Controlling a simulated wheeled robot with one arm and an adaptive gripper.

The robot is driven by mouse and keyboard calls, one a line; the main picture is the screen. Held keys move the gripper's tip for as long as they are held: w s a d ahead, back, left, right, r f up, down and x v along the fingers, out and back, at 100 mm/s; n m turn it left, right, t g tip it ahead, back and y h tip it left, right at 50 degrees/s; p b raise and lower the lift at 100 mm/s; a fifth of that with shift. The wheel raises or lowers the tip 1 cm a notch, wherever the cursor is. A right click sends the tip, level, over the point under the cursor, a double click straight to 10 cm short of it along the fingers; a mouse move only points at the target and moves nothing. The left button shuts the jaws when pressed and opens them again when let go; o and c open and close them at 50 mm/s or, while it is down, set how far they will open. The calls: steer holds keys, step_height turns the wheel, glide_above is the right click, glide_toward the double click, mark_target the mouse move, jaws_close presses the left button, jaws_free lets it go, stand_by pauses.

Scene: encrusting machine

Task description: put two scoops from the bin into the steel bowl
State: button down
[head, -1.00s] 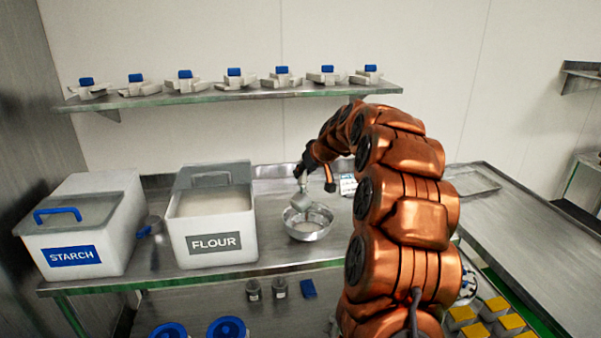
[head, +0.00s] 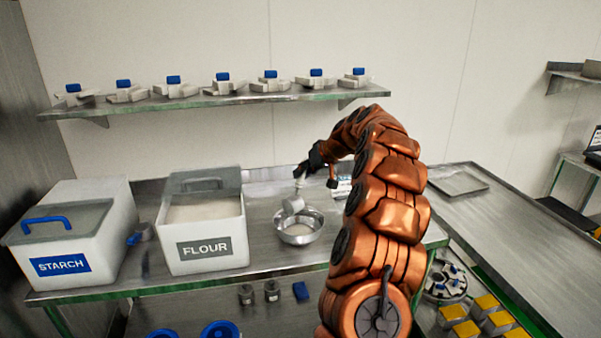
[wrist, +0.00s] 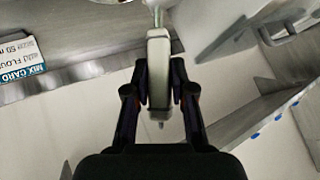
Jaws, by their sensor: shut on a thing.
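The steel bowl (head: 317,236) stands on the bench to the right of the flour bin (head: 205,249). Something pale shows inside it, but I cannot tell how much. The flour bin is white, uncovered and holds pale flour. My gripper (head: 310,166) is above and behind the bowl, shut on the pale handle of a metal scoop (head: 293,204). The scoop's cup hangs tilted over the bowl. I cannot see whether flour is in the cup.
The starch bin (head: 60,265) with a blue-handled lid stands at the left. A blue-handled scoop (head: 143,234) lies between the bins. A mix card (wrist: 20,62) is near the bowl. A shelf (head: 215,99) with several blue-topped parts runs above. A flat tray (head: 458,183) lies at the right.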

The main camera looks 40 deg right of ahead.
steer(key=shift+w+d+f+m+y+p, duration=0.15)
steer(key=shift+d+m+y+p, duration=0.1)
steer(key=shift+d+y+p, duration=0.4)
steer(key=shift+w+d+f+m+y+p, duration=0.1)
steer(key=shift+d+m+y+p, duration=0.2)
steer(key=shift+d+p, duration=0.5)
steer(key=shift+d+f+y+p, duration=0.15)
steer(key=shift+d+y+p, duration=0.15)
steer(key=shift+p, duration=0.35)
steer(key=shift+d+f+p, duration=0.15)
steer(key=shift+f+p, duration=0.05)
steer(key=shift+p, duration=0.3)
steer(key=shift+d+f+m+y+p, duration=0.15)
steer(key=shift+d+m+y+p, duration=0.3)
steer(key=shift+p, duration=1.05)
steer(key=shift+w+d+f+y+p, duration=0.1)
steer(key=shift+d+f+y+p, duration=0.3)
steer(key=shift+d, duration=0.1)
